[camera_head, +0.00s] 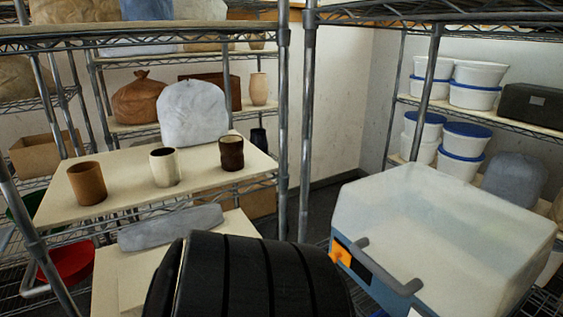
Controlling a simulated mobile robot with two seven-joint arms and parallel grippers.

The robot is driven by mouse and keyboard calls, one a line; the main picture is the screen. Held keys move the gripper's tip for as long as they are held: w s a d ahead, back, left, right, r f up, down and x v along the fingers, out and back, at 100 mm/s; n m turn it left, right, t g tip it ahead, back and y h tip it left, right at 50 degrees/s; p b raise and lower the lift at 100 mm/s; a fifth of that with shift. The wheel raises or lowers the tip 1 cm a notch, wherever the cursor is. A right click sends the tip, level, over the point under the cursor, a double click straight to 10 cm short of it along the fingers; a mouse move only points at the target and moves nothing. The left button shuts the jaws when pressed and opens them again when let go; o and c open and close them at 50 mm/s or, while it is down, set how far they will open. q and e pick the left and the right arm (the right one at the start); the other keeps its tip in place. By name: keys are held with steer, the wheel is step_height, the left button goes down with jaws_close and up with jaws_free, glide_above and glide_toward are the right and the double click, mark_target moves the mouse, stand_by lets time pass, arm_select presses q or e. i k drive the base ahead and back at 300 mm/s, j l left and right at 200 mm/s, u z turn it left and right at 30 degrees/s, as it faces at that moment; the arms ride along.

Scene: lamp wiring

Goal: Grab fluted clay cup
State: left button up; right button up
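Three cups stand upright in a row on a pale board on the wire shelf at the left. The left one is a reddish-brown clay cup (87,184). The middle one is a cream cup (164,168) with a dark inside. The right one is a dark brown glossy cup (231,154). Fluting cannot be made out clearly on any of them at this size. Neither of my grippers is in view, and no gripper touches the cups.
A wrapped pale lump (194,113) stands behind the cups. A metal shelf post (283,130) rises right of the board (130,205). A grey slab (170,227) lies below it.

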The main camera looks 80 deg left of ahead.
mark_target(164, 161)
steer(key=i+u, duration=0.1)
steer(key=u, duration=3.4)
